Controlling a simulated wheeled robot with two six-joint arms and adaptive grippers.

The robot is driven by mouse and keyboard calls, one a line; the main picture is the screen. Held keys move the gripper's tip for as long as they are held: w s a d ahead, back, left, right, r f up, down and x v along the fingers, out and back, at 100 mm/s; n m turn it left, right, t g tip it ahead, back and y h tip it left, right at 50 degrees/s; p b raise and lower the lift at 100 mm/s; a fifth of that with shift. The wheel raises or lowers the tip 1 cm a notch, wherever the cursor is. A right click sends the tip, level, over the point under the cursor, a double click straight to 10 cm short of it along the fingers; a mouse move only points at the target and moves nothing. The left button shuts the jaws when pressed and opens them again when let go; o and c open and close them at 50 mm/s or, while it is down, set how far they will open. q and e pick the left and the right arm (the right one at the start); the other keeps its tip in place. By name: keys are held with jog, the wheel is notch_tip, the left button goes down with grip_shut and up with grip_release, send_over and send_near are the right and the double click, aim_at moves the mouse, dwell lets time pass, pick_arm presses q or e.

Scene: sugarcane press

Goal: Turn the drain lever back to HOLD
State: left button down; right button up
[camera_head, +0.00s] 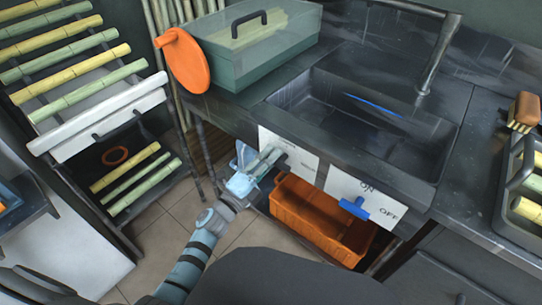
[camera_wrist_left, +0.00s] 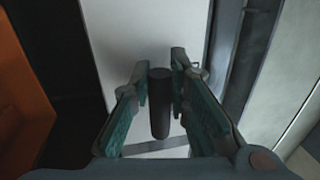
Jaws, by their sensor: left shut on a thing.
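The drain lever shows in the left wrist view as a dark cylindrical handle (camera_wrist_left: 160,108) standing in front of a white plate. My left gripper (camera_wrist_left: 163,90) has its green-padded fingers on both sides of the handle, shut on it. In the head view my left gripper (camera_head: 267,161) reaches the left white label plate (camera_head: 302,160) on the sink's front and hides most of the lever there. The plate's lettering is too small and covered to read. My right gripper is in neither view.
A blue handle (camera_head: 354,207) sits on a second plate (camera_head: 377,204) marked ON and OFF. An orange crate (camera_head: 300,214) stands below the dark sink (camera_head: 361,125). A lidded green box (camera_head: 257,50) with an orange disc (camera_head: 183,61) is at the counter's left. A cane rack (camera_head: 95,113) stands left.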

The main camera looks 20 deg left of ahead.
pick_arm(q)
jog(key=shift+s+f, duration=0.1)
jog(key=shift+f, duration=0.15)
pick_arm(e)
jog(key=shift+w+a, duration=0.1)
pick_arm(q)
jog(key=shift+n, duration=0.3)
jog(key=c, duration=1.5)
grip_release()
jog(key=shift+r, duration=0.1)
jog(key=shift+s+a, duration=0.1)
jog(key=shift+s, duration=0.15)
jog(key=v, duration=1.1)
jog(key=shift+s, duration=0.25)
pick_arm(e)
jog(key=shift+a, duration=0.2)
